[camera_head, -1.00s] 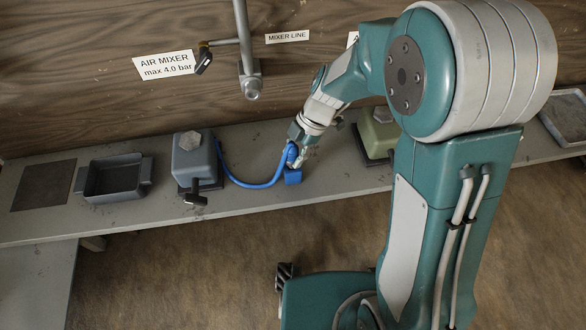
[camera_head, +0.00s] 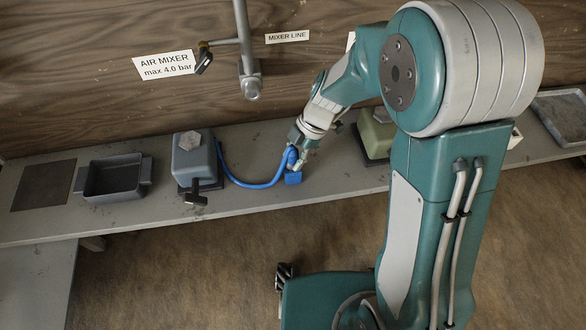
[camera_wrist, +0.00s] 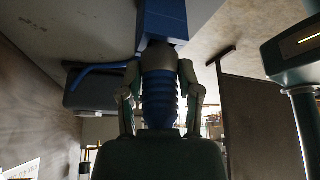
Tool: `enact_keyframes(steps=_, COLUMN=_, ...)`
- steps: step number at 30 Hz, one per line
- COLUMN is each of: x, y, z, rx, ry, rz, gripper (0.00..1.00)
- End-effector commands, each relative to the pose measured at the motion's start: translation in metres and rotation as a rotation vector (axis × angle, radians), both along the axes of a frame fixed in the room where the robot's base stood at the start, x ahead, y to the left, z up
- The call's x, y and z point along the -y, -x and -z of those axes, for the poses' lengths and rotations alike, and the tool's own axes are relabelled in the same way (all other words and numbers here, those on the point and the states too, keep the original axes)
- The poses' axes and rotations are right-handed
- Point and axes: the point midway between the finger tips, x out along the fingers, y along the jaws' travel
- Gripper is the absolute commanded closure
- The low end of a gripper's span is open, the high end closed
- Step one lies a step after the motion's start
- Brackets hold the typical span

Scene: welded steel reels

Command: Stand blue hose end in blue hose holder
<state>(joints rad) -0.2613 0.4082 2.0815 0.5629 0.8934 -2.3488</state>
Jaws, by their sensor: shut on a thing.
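The blue hose end (camera_head: 291,158) is in my gripper (camera_head: 298,155), above the small blue hose holder (camera_head: 293,178) near the bench's front edge. In the wrist view the ribbed blue hose end (camera_wrist: 160,98) lies between the two fingers, which are shut on it. A blue block (camera_wrist: 163,18), which looks like the holder, shows just beyond its tip. The hose end meets or overlaps the block in both views; I cannot tell whether it is seated inside. The blue hose (camera_head: 250,184) curves from the hose end to a grey box on the left.
The grey box (camera_head: 193,158) with a black handle stands left of my gripper. Further left are a grey open tray (camera_head: 113,178) and a dark mat (camera_head: 43,186). A green box (camera_head: 376,135) stands close on the right. A pipe (camera_head: 246,55) hangs on the wall behind.

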Motion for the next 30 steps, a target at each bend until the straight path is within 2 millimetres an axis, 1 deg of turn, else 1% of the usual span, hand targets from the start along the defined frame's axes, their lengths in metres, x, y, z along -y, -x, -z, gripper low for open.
enact_keyframes(steps=12, x=0.0001, y=0.0, z=0.0053, rx=0.001, ry=0.0, rz=0.0, gripper=1.0)
enact_keyframes(steps=13, x=0.0, y=0.0, z=0.0055, rx=0.001, ry=0.0, rz=0.0, gripper=0.51)
enact_keyframes(steps=14, x=0.0, y=-0.0001, z=0.0053, rx=0.001, ry=0.0, rz=0.0, gripper=0.37)
enact_keyframes(steps=15, x=0.0, y=-0.0001, z=0.0052, rx=0.002, ry=0.0, rz=0.0, gripper=0.19)
enact_keyframes(steps=16, x=0.0, y=0.0, z=0.0052, rx=0.001, ry=0.0, rz=0.0, gripper=0.15)
enact_keyframes(steps=30, x=0.0001, y=0.0, z=0.0054, rx=0.0, ry=0.0, rz=0.0, gripper=0.15)
